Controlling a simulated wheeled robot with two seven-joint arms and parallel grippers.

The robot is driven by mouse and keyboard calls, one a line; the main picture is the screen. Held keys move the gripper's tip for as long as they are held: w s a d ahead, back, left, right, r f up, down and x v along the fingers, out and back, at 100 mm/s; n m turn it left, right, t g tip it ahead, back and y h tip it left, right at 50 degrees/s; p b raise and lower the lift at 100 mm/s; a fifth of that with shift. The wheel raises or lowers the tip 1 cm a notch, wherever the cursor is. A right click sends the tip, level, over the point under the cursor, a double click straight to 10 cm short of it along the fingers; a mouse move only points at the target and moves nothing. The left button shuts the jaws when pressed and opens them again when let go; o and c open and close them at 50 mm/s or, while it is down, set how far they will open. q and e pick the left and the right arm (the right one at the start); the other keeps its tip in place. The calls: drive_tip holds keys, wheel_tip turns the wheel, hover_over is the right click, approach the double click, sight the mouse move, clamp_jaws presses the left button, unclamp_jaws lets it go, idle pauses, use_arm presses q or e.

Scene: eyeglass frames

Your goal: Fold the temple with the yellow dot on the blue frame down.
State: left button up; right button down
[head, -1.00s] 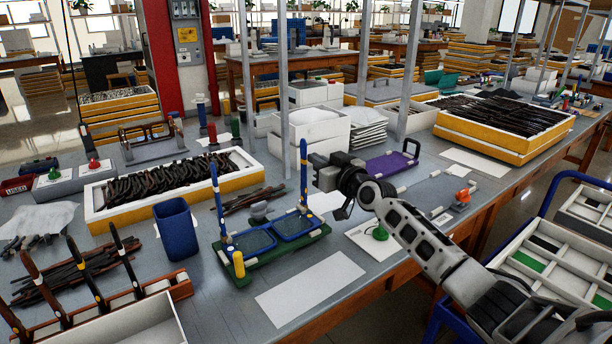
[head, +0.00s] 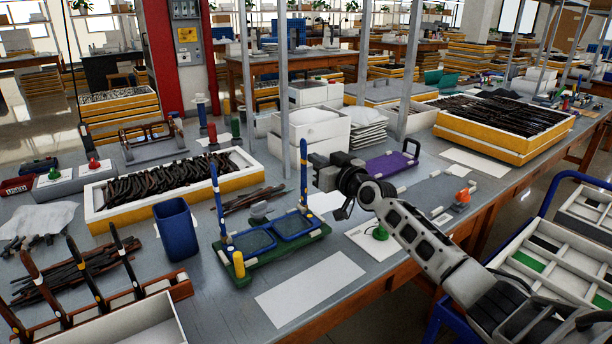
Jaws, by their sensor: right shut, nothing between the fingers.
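The blue eyeglass frame (head: 270,240) sits on a green stand (head: 300,250) with its two lenses lying low. Its left-hand temple (head: 217,205) and right-hand temple (head: 304,165) both stand upright. Small light marks show on both temples, but they are too small for me to tell which one is the yellow dot. My right gripper (head: 318,173) is shut and empty. It appears just right of the upper part of the right-hand temple; I cannot tell whether it touches. My left gripper is not in view.
A yellow peg (head: 239,264) stands at the stand's front left corner. A blue bin (head: 177,230) is to the left, and a white tray of dark frames (head: 105,208) lies behind it. A blank white sheet (head: 310,285) lies in front. A green knob (head: 380,232) sits under my right arm.

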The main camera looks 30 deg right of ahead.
drive_tip(key=shift+a, duration=0.1)
drive_tip(key=shift+a+r+n+p, duration=0.2)
drive_tip(key=shift+a+n+p, duration=0.8)
drive_tip(key=shift+p, duration=0.3)
drive_tip(key=shift+s+a+n+p, duration=0.15)
drive_tip(key=shift+a+n+p, duration=0.65)
drive_tip(key=shift+a+p, duration=0.4)
